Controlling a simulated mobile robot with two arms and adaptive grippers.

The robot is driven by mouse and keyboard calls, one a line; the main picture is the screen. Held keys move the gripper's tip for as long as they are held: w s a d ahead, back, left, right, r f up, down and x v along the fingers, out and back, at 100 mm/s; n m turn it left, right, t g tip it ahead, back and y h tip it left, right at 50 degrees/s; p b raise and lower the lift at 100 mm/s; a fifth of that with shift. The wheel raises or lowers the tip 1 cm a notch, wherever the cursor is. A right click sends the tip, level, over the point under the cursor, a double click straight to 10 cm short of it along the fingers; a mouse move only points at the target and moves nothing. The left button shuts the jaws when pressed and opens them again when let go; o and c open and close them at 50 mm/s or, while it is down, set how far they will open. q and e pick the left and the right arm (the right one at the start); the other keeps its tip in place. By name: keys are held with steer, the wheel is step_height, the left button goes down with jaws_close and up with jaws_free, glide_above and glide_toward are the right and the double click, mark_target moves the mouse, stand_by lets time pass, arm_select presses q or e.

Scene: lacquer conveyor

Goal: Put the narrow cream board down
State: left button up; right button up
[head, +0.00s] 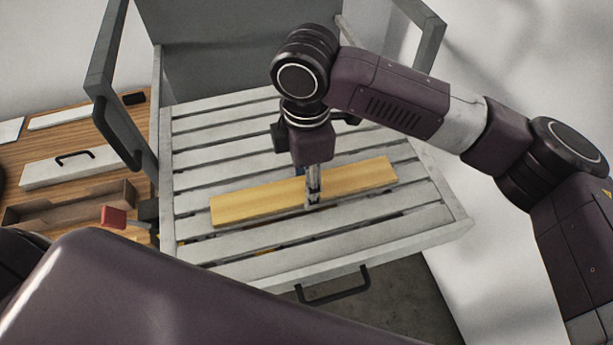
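The narrow cream board (357,179), yellowish in this light, is over the grey slatted rack (245,244) in the middle of the head view. It lies slightly askew to the slats, its right end farther back. My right gripper (313,188) points down at the board's middle, with a finger against its near face; the far finger is mostly hidden. It looks shut on the board. I cannot tell whether the board touches the slats. My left arm crosses the foreground, and I cannot make out its gripper.
Grey upright frames stand at the rack's back and left. A black handle (334,297) is on its front edge. At left, a wooden table (100,157) holds a white panel with a handle (75,166), a brown tray (68,207) and a red piece (113,217). Slats around the board look clear.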

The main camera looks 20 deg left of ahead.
steer(key=o, duration=1.2)
steer(key=shift+c, duration=0.2)
steer(key=shift+o, duration=0.8)
step_height(320, 180, up, 12)
steer(key=b, duration=0.3)
steer(key=shift+b, duration=0.3)
